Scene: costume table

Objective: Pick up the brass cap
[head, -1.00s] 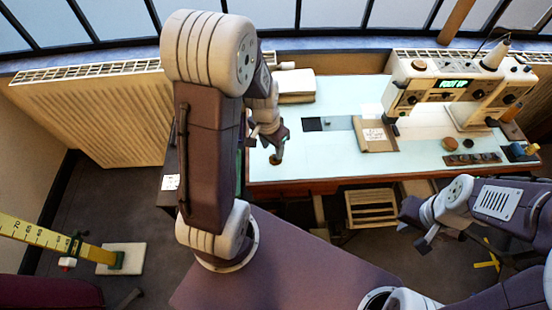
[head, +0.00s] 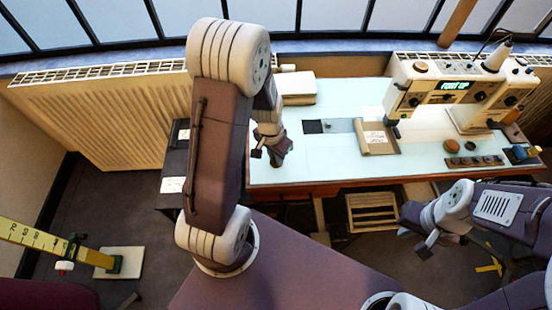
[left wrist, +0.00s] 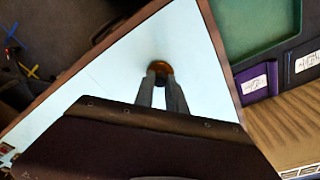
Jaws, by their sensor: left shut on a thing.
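I cannot tell whether the cap is clear of the surface. My right gripper (head: 425,245) is off the table's front, away from the cap; its jaw opening is unclear.
A sewing machine (head: 455,85) stands at the back right. A tan folder (head: 375,140), a dark square (head: 312,126) and a spool holder (head: 473,160) lie on the table. A purple box (left wrist: 258,82) shows beside the table. The table's middle front is clear.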

